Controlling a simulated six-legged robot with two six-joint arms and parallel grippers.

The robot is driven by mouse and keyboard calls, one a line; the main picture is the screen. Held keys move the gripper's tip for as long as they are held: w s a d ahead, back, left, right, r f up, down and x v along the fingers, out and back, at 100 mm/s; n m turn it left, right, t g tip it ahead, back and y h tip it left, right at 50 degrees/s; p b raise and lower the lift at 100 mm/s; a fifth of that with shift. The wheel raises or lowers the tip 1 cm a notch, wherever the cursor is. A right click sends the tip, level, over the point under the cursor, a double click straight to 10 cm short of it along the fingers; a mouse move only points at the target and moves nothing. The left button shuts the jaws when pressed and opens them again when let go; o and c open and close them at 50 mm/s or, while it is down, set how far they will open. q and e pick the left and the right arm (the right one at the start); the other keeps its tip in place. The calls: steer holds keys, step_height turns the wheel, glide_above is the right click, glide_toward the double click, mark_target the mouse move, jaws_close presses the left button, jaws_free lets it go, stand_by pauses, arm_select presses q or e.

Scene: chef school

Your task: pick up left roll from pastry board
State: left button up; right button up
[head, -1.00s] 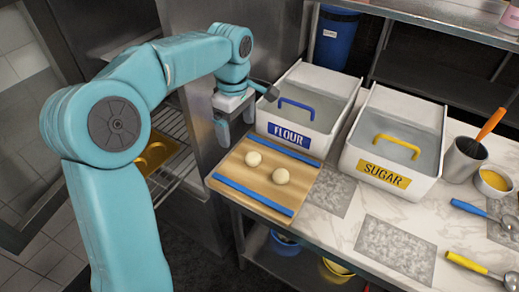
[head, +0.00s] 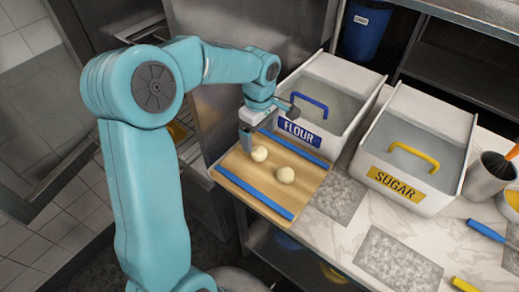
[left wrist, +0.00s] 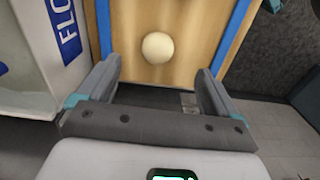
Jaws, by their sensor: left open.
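The pastry board (head: 240,168) is a wooden board with blue strips along two edges, at the counter's left end. Two pale round rolls lie on it. The left roll (head: 259,154) is nearer the flour bin; the other roll (head: 285,175) lies to its right. My left gripper (head: 245,143) is above the board, just left of the left roll, and open. In the left wrist view one roll (left wrist: 158,47) lies ahead of the open, empty fingers (left wrist: 160,85), roughly centred between them and apart from them. My right gripper is not in view.
The white flour bin (head: 343,125) with a blue handle stands right behind the board, close to my left gripper. The sugar bin (head: 440,200) stands farther right. Grey mats (head: 398,262) lie on the marble counter. An open oven is at left.

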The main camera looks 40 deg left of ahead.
mark_target(259, 147)
arm_select(q)
steer(key=shift+w+d+f, duration=0.1)
steer(key=shift+d+f, duration=0.05)
steer(key=shift+f, duration=1)
steer(key=f, duration=0.2)
steer(key=f+p, duration=0.1)
steer(key=f, duration=0.1)
steer(key=shift+a+p, duration=0.3)
steer(key=shift+a, duration=0.1)
steer(key=shift+w+d+f, duration=0.1)
steer(key=shift+f, duration=0.35)
steer(key=shift+r, duration=0.1)
steer(key=shift+c, duration=0.2)
steer(key=c, duration=1.1)
